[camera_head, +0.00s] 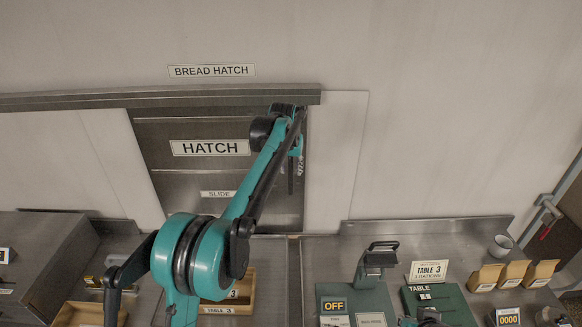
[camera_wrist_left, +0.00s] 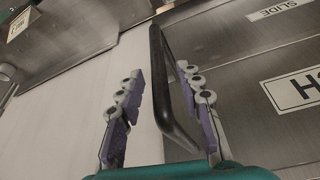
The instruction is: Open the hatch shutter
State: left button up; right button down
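The hatch shutter (camera_head: 222,128) is a grey metal panel under the top rail, with HATCH and SLIDE labels. It covers the opening in the wall. It also shows in the left wrist view (camera_wrist_left: 255,50). A black bar handle (camera_wrist_left: 156,65) stands off its surface, near its edge by the pale wall. My left gripper (camera_head: 293,160) is at the shutter's right side. In the left wrist view the left gripper (camera_wrist_left: 163,85) is open, with purple-padded fingers on either side of the handle. The left finger is clear of the bar; contact on the right is unclear. My right gripper is not identifiable.
The shutter's rail (camera_head: 170,97) runs along the wall, below a BREAD HATCH sign (camera_head: 211,71). A pale panel (camera_head: 336,160) lies right of the shutter. The counter below (camera_head: 420,235) holds a green OFF device (camera_head: 334,304), a TABLE 3 card (camera_head: 430,271) and several small boxes (camera_head: 485,277).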

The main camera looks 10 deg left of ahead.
pick_arm(q)
jog(key=shift+a, duration=0.1)
grip_shut()
